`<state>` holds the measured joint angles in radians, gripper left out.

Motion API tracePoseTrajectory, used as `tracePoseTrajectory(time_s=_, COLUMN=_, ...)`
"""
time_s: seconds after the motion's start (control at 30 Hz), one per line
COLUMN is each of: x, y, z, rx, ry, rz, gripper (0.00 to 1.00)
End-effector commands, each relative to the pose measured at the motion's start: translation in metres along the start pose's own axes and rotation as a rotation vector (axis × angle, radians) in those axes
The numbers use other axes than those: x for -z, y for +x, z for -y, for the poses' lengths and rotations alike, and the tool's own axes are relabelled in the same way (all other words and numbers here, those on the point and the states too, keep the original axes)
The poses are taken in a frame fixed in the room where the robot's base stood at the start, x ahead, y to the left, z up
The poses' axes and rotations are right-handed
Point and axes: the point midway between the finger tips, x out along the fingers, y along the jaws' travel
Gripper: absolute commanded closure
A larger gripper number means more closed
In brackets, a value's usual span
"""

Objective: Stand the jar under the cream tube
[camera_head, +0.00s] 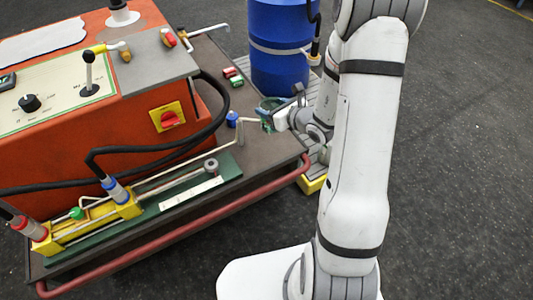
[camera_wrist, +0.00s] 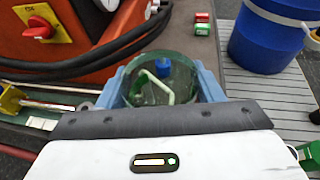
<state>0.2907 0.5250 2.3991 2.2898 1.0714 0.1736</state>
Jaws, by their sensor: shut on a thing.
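The jar (camera_wrist: 186,95) is clear, green-tinted glass. It sits between the blue fingers of my gripper (camera_wrist: 165,78), which is shut on it. In the head view the jar (camera_head: 266,104) shows as a small greenish shape at the cart's right end, with my gripper (camera_head: 276,113) on its right side. The cream tube (camera_head: 240,132) runs along the cart top and bends up and right toward the jar. In the wrist view its bent end (camera_wrist: 154,84) shows within the jar's outline. I cannot tell whether it is over the mouth or behind the glass. The jar's base is hidden.
A blue knob (camera_head: 232,118) stands just left of the tube's bend. A blue drum (camera_head: 280,60) stands behind the jar on a slatted platform. Red and green blocks (camera_head: 233,76) lie on the cart top. Black hoses (camera_head: 200,135) and a red rail (camera_head: 190,225) are close by.

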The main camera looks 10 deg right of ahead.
Motion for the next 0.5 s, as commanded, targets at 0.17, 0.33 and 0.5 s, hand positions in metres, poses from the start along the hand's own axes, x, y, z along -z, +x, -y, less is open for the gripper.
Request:
tracePoseTrajectory(time_s=0.17, x=0.017, y=0.012, z=0.0, rx=-0.032, ry=-0.01, rz=0.005, gripper=0.65)
tracePoseTrajectory(time_s=0.33, x=0.047, y=0.032, z=0.003, rx=-0.107, ry=-0.038, rz=0.009, gripper=0.65)
tracePoseTrajectory(time_s=0.5, x=0.067, y=0.044, z=0.007, rx=-0.169, ry=-0.062, rz=0.006, gripper=0.65)
